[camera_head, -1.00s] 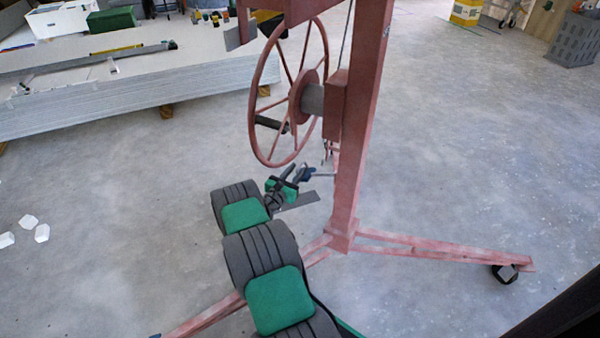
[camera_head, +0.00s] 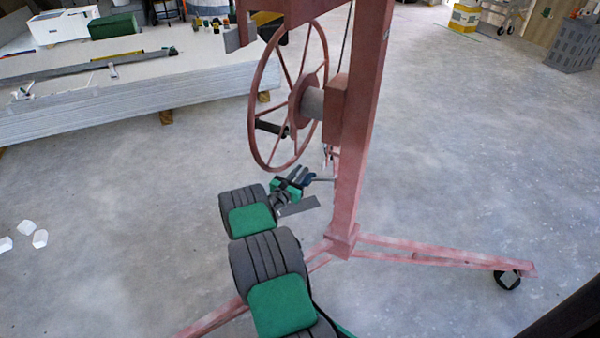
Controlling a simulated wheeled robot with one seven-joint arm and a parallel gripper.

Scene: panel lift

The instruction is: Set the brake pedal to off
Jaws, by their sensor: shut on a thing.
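The red panel lift (camera_head: 360,120) stands upright in the middle of the view, with its spoked wheel (camera_head: 254,110) on the left of the post. The brake pedal (camera_head: 322,179) is a short, thin bar sticking out to the left from the post, below the wheel. My gripper (camera_head: 304,179) is shut on the pedal's outer, dark end. The jaws hide most of that end, so its exact tilt is hard to tell. My arm reaches up to it from the bottom of the view.
The lift's red legs spread over the floor, one ending in a black caster (camera_head: 508,279) at right. A stack of pale panels (camera_head: 150,100) lies at upper left. White blocks (camera_head: 40,239) lie on the floor at far left. The floor (camera_head: 470,160) at right is clear.

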